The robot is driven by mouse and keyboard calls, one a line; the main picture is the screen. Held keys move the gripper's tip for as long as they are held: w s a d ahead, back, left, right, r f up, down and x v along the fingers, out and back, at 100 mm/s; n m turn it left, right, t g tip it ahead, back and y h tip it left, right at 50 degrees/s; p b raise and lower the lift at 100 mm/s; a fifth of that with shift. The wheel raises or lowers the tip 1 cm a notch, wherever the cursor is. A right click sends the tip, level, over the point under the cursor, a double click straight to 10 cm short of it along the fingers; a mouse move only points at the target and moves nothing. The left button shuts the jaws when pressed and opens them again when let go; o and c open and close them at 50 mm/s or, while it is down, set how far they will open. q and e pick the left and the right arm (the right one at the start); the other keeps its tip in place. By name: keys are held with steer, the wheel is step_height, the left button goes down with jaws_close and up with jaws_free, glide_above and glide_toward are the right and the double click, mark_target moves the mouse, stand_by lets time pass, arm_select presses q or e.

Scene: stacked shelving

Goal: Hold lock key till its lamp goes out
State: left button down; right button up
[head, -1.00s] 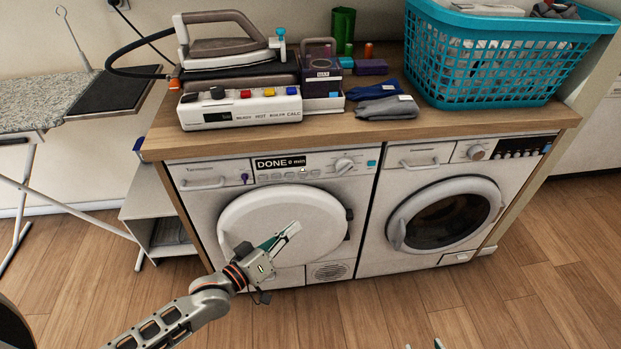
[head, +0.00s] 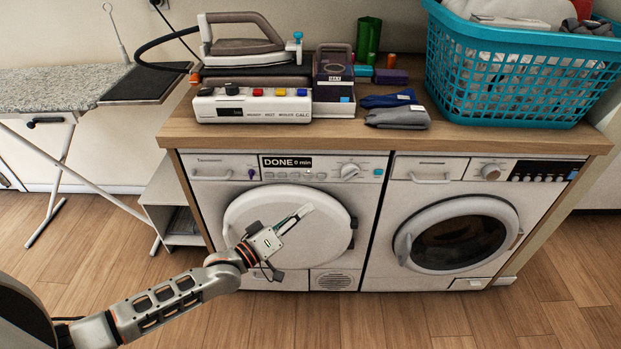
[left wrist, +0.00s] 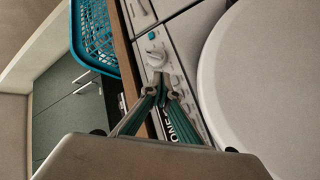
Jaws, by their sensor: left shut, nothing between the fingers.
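The left machine (head: 200,205) has a round white door (head: 265,205), and its display (head: 286,162) reads "DONE 0 min". A row of small keys (head: 295,176) lies under the display. Which one is the lock key, and whether its lamp is lit, I cannot make out. A dial (head: 349,171) and a blue-green button (head: 378,172) sit to the right. My left gripper (head: 303,212) is shut and empty, in front of the door and below the keys. In the left wrist view the fingertips (left wrist: 161,84) appear beside the dial (left wrist: 157,57) and cover part of the panel. My right gripper is out of view.
A second machine (head: 459,232) with a dark window stands to the right. The wooden worktop (head: 240,137) above holds a steam iron (head: 243,37), folded cloths (head: 397,117) and a teal basket (head: 510,85). An ironing board (head: 60,90) stands at left. The floor in front is clear.

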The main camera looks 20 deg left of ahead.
mark_target(308, 176)
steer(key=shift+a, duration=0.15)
arm_select(q)
steer(key=w+b, duration=0.1)
steer(key=w, duration=0.1)
steer(key=w+a+b, duration=0.1)
steer(key=w+b, duration=0.1)
steer(key=w, duration=0.1)
steer(key=w+a+b, duration=0.1)
steer(key=w, duration=0.2)
steer(key=shift+w+a, duration=0.25)
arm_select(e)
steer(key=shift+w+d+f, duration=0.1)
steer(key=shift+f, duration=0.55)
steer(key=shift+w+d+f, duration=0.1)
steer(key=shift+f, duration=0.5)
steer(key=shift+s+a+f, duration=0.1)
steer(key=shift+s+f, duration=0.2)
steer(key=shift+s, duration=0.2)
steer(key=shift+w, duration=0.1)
